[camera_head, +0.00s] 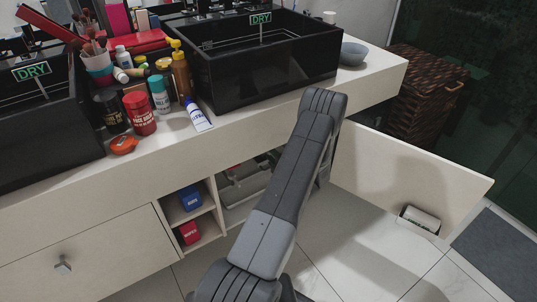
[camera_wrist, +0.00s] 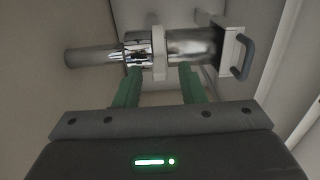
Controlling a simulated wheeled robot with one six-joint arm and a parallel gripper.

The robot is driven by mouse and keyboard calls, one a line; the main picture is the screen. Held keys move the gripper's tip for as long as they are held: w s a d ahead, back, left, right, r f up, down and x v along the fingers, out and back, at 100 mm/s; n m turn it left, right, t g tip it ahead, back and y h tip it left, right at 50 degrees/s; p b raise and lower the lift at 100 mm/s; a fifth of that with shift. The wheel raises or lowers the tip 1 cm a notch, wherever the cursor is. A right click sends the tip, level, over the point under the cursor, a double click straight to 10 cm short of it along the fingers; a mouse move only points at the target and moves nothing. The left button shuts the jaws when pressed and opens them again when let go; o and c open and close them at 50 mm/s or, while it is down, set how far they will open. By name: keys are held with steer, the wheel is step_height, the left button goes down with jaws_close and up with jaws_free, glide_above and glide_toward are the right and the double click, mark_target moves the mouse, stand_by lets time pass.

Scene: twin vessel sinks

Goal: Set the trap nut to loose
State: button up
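In the wrist view a horizontal pipe assembly lies ahead of my gripper (camera_wrist: 159,76). It has a grey pipe (camera_wrist: 92,56) at left, a ridged chrome part (camera_wrist: 136,52), a pale upright band (camera_wrist: 159,55) and a wider chrome cylinder (camera_wrist: 195,46). I cannot tell for sure which part is the trap nut; the ridged chrome part looks most like a nut. My gripper's two green fingers are apart, pointing at the pipe, with the lower end of the pale band between their tips. I cannot tell whether they touch anything. In the head view my gripper is hidden.
A pale plate with a grey handle (camera_wrist: 243,57) stands right of the cylinder, and cabinet walls are close around. In the head view the cabinet door (camera_head: 405,180) stands open at right. Open shelves with a blue box (camera_head: 191,199) and a red box (camera_head: 189,232) are at left.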

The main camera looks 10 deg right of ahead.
steer(key=shift+x, duration=1.2)
jaws_close()
